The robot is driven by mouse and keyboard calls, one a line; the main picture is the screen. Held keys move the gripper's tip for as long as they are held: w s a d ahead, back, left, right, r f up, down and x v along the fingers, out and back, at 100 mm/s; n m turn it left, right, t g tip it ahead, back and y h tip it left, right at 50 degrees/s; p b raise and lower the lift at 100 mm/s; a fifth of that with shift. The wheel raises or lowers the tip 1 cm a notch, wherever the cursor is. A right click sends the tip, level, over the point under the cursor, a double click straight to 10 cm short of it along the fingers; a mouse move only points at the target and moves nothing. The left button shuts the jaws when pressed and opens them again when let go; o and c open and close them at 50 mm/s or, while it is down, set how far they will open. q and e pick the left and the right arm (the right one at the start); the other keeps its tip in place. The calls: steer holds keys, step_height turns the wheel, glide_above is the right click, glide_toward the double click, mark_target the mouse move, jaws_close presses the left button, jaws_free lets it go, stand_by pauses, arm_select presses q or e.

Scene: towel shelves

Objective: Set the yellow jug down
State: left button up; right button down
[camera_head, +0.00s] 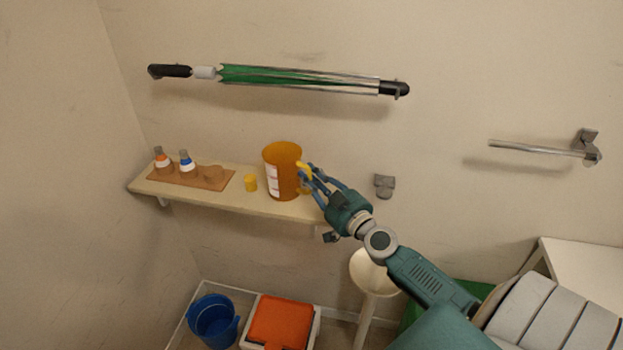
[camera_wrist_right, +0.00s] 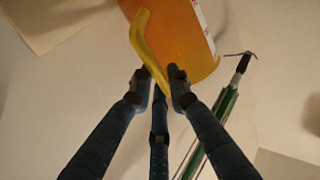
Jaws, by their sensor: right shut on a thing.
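The yellow jug (camera_head: 281,172) is orange-yellow with a white label on its side and a yellow handle on its right. In the head view it appears upright at the right part of the wooden wall shelf (camera_head: 225,200). I cannot tell whether its base touches the shelf. My right gripper (camera_head: 308,178) comes from the right and is shut on the jug's handle. In the right wrist view the fingers (camera_wrist_right: 160,88) close around the yellow handle, with the jug body (camera_wrist_right: 185,45) beyond. My left gripper is not in view.
Further left, a brown tray (camera_head: 190,182) holds two small bottles with orange and blue labels. A rail with green cloth (camera_head: 300,78) hangs above. A blue bucket (camera_head: 212,320) and an orange-topped bin (camera_head: 280,322) are below.

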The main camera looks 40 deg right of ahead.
steer(key=shift+f, duration=0.15)
steer(key=c, duration=1.7)
jaws_free()
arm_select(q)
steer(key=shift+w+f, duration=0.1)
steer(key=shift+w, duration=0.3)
arm_select(e)
steer(key=shift+o, duration=0.2)
steer(key=shift+r, duration=0.25)
arm_select(q)
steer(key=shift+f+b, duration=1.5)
steer(key=shift+b, duration=0.1)
arm_select(e)
steer(key=s, duration=1.2)
steer(key=shift+a+f, duration=0.3)
